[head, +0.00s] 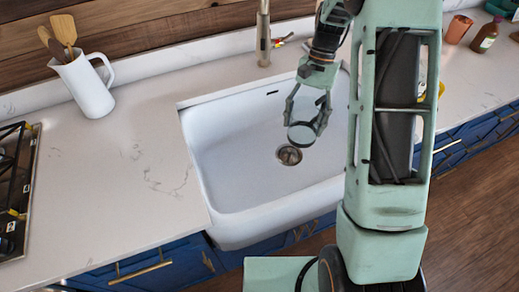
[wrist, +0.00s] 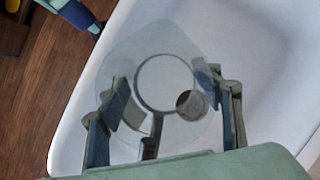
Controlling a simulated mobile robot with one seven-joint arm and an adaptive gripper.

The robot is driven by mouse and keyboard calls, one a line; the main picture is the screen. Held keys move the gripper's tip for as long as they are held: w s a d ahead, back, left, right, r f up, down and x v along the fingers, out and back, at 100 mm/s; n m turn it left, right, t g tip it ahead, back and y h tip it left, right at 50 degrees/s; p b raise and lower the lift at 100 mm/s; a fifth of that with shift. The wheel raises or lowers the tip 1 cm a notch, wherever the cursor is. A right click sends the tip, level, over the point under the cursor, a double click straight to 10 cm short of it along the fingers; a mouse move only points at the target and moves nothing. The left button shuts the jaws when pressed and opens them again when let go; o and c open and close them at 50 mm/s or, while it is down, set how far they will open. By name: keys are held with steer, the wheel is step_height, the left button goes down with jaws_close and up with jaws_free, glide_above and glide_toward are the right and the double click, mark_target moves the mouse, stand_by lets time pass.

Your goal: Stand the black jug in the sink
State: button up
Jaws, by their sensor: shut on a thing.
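The jug (head: 302,135) looks like clear glass with a dark ring, seen over the white sink (head: 235,170). In the wrist view the jug (wrist: 122,70) shows a see-through pointed outline, a dark ring and a dark handle-like strip. My gripper (head: 306,112) has a finger on each side of the jug and is shut on it. The wrist view shows the fingers of my gripper (wrist: 163,88) at its two sides. The jug appears roughly upright. I cannot tell whether its base touches the sink floor. The drain (head: 289,155) lies just below it in the picture.
A tap (head: 264,35) stands behind the sink. A white pitcher with wooden utensils (head: 86,85) stands on the left counter, with a hob (head: 15,190) at the far left. A terracotta cup (head: 458,29) and brown bottle (head: 484,38) stand at right. The left sink floor is clear.

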steer(key=w+f+m+b, duration=0.1)
steer(key=f+m+b, duration=0.1)
steer(key=m, duration=0.1)
steer(key=w+a+f+m+t+y+b, duration=0.1)
steer(key=f+m+b, duration=0.1)
steer(key=f+b, duration=0.1)
steer(key=w+f+m+t+y+b, duration=0.1)
steer(key=f+m+b, duration=0.1)
steer(key=m, duration=0.1)
steer(key=shift+w+a+f+m, duration=0.2)
steer(key=shift+a+f+m, duration=0.05)
steer(key=shift+a+m, duration=0.1)
steer(key=shift+w+a+f+m+t+h+b, duration=0.1)
steer(key=shift+w+a+f+m+t+b, duration=0.8)
steer(key=shift+w+a+f+m+b, duration=1.75)
steer(key=shift+w+a+f+m+t+h+b, duration=0.1)
steer(key=shift+w+a+f+m+t+b, duration=0.75)
steer(key=shift+w+f+m+b, duration=2.1)
steer(key=shift+w+a+f+m+t+h+b, duration=0.1)
steer(key=shift+w+a+f+m+t+b, duration=1.2)
steer(key=shift+f, duration=3)
steer(key=shift+s+a+g, duration=0.2)
steer(key=shift+a+g, duration=0.15)
